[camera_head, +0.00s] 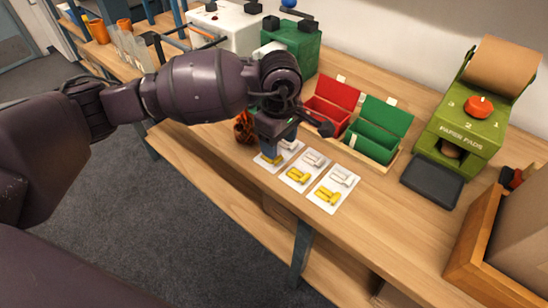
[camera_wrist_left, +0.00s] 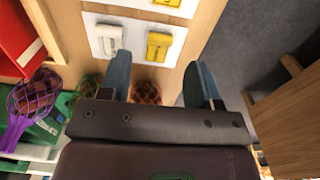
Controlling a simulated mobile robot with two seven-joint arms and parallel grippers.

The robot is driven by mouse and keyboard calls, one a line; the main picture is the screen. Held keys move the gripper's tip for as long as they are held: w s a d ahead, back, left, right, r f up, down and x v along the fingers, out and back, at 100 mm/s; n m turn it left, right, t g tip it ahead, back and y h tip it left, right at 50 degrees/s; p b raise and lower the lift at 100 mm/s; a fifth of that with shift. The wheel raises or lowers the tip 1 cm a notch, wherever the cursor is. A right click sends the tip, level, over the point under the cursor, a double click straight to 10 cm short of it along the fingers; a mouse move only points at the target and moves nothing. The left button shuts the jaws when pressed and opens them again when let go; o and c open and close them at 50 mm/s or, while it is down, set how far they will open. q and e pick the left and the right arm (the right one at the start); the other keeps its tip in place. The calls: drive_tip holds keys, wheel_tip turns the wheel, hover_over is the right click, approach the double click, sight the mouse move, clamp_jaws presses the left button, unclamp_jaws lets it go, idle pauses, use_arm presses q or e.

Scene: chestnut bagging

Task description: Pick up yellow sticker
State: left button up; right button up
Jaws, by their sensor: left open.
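Three white cards lie side by side on the wooden bench, each with a white piece and a yellow sticker. The middle yellow sticker (camera_head: 297,175) and the right-hand one (camera_head: 327,195) show clearly in the head view. My left gripper (camera_head: 277,148) points down over the leftmost card and partly hides its yellow sticker (camera_head: 270,159). In the left wrist view the fingers (camera_wrist_left: 163,75) are apart and empty. A yellow sticker (camera_wrist_left: 158,45) lies just beyond their tips, near the middle of the gap, with a white piece (camera_wrist_left: 108,39) beside it. My right gripper is not visible.
A red box (camera_head: 330,110) and a green box (camera_head: 378,130) stand behind the cards. A green paper-pads dispenser (camera_head: 462,120) and a dark tray (camera_head: 432,180) are at right. A netted bag (camera_head: 244,128) stands left of the gripper. The bench's front edge is close to the cards.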

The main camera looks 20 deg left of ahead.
sight(278, 163)
use_arm(q)
drive_tip(key=shift+f+b, duration=0.5)
drive_tip(key=shift+f, duration=2.1)
drive_tip(key=shift+c, duration=0.3)
drive_tip(key=c, duration=1)
